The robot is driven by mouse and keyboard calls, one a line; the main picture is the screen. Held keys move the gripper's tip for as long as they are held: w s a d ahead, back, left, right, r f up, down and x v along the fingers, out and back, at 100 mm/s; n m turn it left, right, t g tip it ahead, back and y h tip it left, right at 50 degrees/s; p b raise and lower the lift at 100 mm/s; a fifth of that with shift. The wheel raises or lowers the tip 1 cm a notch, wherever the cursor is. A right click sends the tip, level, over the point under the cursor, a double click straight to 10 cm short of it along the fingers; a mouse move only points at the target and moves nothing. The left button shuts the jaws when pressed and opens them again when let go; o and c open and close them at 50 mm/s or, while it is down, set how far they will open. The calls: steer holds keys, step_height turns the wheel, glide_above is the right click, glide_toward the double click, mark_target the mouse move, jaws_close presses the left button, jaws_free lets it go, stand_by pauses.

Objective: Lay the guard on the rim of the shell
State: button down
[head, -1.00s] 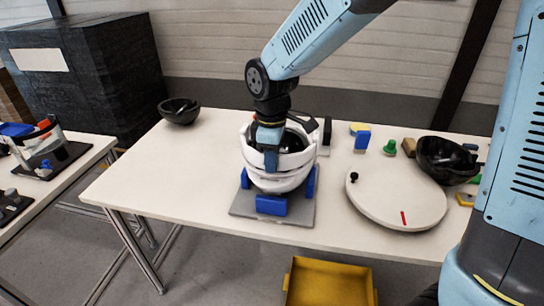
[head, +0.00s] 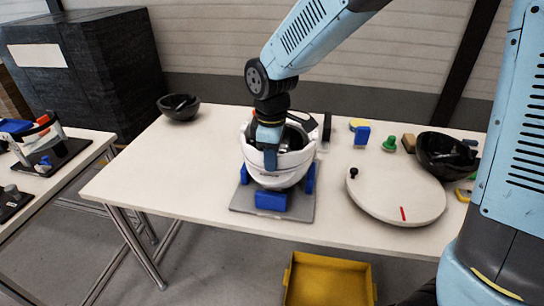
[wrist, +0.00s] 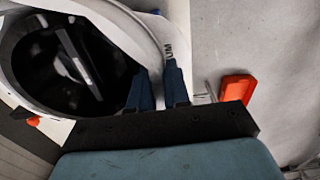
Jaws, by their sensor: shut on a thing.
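The white shell (head: 278,182) sits between blue blocks on a grey base plate at the table's front. The white guard (head: 300,160) is a curved band at the shell's top, close around its rim; I cannot tell whether it rests fully on the rim. My gripper (head: 271,160) points down at the front of the band and is shut on it. In the wrist view, my fingers (wrist: 158,92) pinch the white band (wrist: 150,40), which has dark lettering beside them. The shell's dark inside shows at left there; the far rim is partly hidden by my arm in the head view.
A white round plate (head: 385,205) with a red mark lies to the right. Black bowls stand at back left (head: 178,108) and far right (head: 430,150). Small blue (head: 362,136) and green (head: 389,144) pieces lie behind. A yellow bin (head: 330,259) stands below the front edge. The table's left is clear.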

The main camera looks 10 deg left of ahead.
steer(key=shift+f, duration=0.1)
steer(key=c, duration=1)
jaws_free()
step_height(320, 180, up, 14)
steer(key=shift+f, duration=0.15)
steer(key=shift+d, duration=0.1)
steer(key=s+d+r+m+t, duration=0.1)
steer(key=d+m, duration=0.4)
steer(key=d, duration=0.5)
steer(key=s+d+r+m+t, duration=0.1)
steer(key=s+d+m+t, duration=0.1)
steer(key=s+d+m, duration=0.4)
steer(key=s+d+r+m+t, duration=0.1)
steer(key=d+m, duration=0.5)
steer(key=d, duration=0.8)
steer(key=shift+s+d+r+t, duration=0.2)
steer(key=shift+s+t, duration=0.2)
steer(key=shift+s, duration=0.25)
steer(key=shift+s+d+r+t, duration=0.1)
steer(key=shift+s+d+t, duration=0.1)
steer(key=shift+s+t, duration=0.35)
